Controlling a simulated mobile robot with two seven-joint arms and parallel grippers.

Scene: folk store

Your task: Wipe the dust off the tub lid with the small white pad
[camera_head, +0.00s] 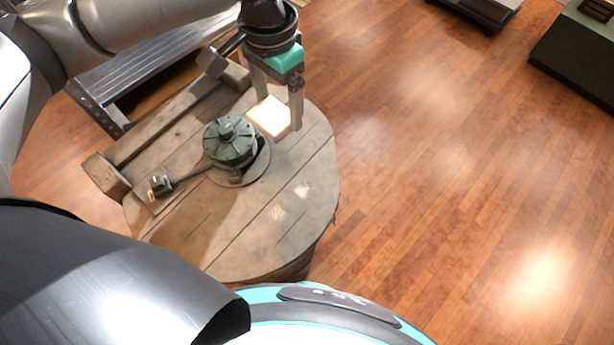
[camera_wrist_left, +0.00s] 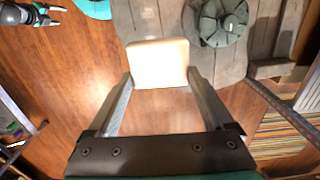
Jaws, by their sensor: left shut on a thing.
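The tub lid (camera_head: 235,255) is a round, weathered plank top with a raised wooden bar along its far left side. Two small pale dusty patches (camera_head: 278,214) show on its right part in the head view. My left gripper (camera_head: 281,112) is shut on the small white pad (camera_head: 269,117), over the lid's far right part. The pad also shows between the fingers in the left wrist view (camera_wrist_left: 158,62). I cannot tell whether the pad touches the lid. My right gripper (camera_wrist_left: 46,14) shows small at the upper left of the wrist view, its fingers apart and empty.
A dark green round metal device (camera_head: 230,142) with a side arm stands on the lid, close left of the pad. A grey metal bench (camera_head: 150,65) is behind the lid. A green cabinet (camera_head: 578,55) stands far right. The wooden floor (camera_head: 440,150) between is clear.

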